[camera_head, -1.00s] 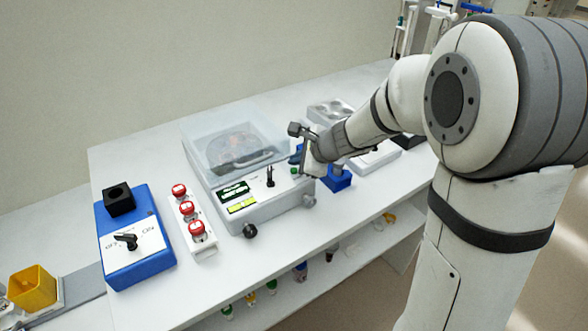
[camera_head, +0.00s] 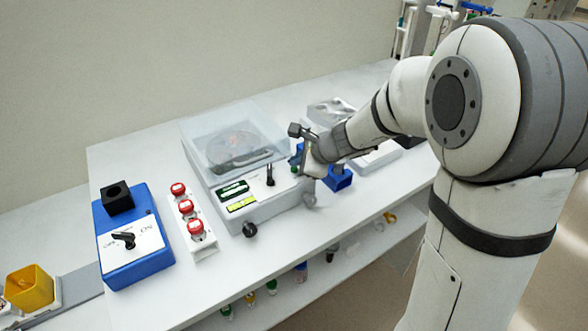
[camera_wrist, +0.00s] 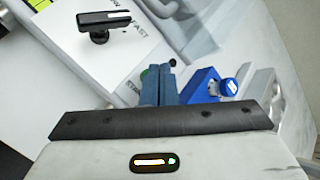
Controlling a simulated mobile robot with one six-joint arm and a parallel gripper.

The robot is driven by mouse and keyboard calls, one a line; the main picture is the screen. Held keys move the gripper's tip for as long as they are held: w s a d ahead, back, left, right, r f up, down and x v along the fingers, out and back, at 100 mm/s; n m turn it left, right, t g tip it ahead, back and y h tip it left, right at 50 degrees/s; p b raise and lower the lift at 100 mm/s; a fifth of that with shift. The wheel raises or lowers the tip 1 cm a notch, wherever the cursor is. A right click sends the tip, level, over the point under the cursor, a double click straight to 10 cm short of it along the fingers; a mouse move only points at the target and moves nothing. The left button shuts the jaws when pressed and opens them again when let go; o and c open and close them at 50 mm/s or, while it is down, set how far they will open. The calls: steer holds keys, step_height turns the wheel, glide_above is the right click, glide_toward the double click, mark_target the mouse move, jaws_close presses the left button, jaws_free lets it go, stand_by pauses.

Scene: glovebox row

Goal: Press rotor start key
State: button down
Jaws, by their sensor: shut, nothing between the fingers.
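The grey centrifuge (camera_head: 262,212) has a raised see-through lid (camera_head: 215,140) over its rotor. Its white panel carries a black knob (camera_head: 270,175), a green display and a yellow label. The green start key (camera_head: 293,169) is at the panel's right end. It also shows in the wrist view (camera_wrist: 145,74), partly hidden behind my fingers, beside printed lettering that begins "STA". My gripper (camera_head: 298,156) is over that end of the panel, its blue fingers shut and empty. In the wrist view the fingertips (camera_wrist: 160,72) are right by the key; I cannot tell whether they touch it.
A blue holder (camera_head: 340,179) stands close right of the centrifuge. To the left are a strip with red buttons (camera_head: 186,208) and a blue switch box (camera_head: 135,240) with a black knob. A yellow bin (camera_head: 30,287) is at far left. The bench front between them is clear.

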steer(key=shift+f+b, duration=0.4)
steer(key=shift+b, duration=0.05)
stand_by(0.5)
steer(key=shift+r, duration=0.1)
steer(key=shift+r+p, duration=0.65)
steer(key=shift+r, duration=0.1)
step_height(320, 180, up, 5)
steer(key=p, duration=0.4)
stand_by(0.9)
